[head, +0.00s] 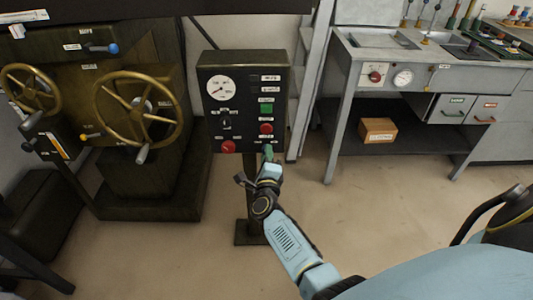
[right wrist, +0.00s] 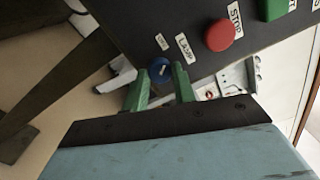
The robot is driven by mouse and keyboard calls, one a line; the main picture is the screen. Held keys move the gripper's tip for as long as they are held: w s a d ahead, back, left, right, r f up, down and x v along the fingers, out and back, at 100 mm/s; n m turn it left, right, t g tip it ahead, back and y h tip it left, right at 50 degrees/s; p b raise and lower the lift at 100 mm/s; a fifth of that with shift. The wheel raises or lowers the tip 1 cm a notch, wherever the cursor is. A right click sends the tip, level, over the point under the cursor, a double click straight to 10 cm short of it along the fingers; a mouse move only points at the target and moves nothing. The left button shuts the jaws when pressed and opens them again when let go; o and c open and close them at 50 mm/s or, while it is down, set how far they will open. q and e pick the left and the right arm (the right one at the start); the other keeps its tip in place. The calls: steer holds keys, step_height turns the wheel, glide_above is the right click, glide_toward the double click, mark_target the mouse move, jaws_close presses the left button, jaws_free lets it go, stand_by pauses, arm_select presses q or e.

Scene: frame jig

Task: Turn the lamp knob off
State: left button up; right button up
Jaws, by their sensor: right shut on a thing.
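The lamp knob is a small round blue knob (right wrist: 157,70) low on the dark control panel (head: 243,70), next to a label that seems to read LAMP. It shows in the right wrist view between the fingertips. My right gripper (right wrist: 168,67) has green fingers shut on the knob. In the head view my right gripper (head: 268,151) is at the panel's lower right corner and hides the knob. The knob's exact angle is hard to read. My left gripper is not in view.
Just above the knob is a red STOP button (right wrist: 221,35), with a green button (right wrist: 273,8) beyond it. A red knob (head: 228,147) is at the panel's lower left. Brass handwheels (head: 138,108) stand left, a grey workbench (head: 345,75) right. Floor between is clear.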

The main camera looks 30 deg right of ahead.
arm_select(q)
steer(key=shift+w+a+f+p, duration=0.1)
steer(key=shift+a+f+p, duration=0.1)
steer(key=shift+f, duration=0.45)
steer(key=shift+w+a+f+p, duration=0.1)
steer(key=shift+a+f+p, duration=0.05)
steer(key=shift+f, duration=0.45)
arm_select(e)
steer(key=shift+n, duration=1)
steer(key=o, duration=1)
steer(key=shift+s, duration=0.15)
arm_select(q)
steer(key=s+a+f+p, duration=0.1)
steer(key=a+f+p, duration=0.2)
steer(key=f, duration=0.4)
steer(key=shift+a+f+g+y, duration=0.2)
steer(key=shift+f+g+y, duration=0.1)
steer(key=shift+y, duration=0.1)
arm_select(e)
steer(key=v, duration=1.3)
steer(key=shift+s, duration=0.1)
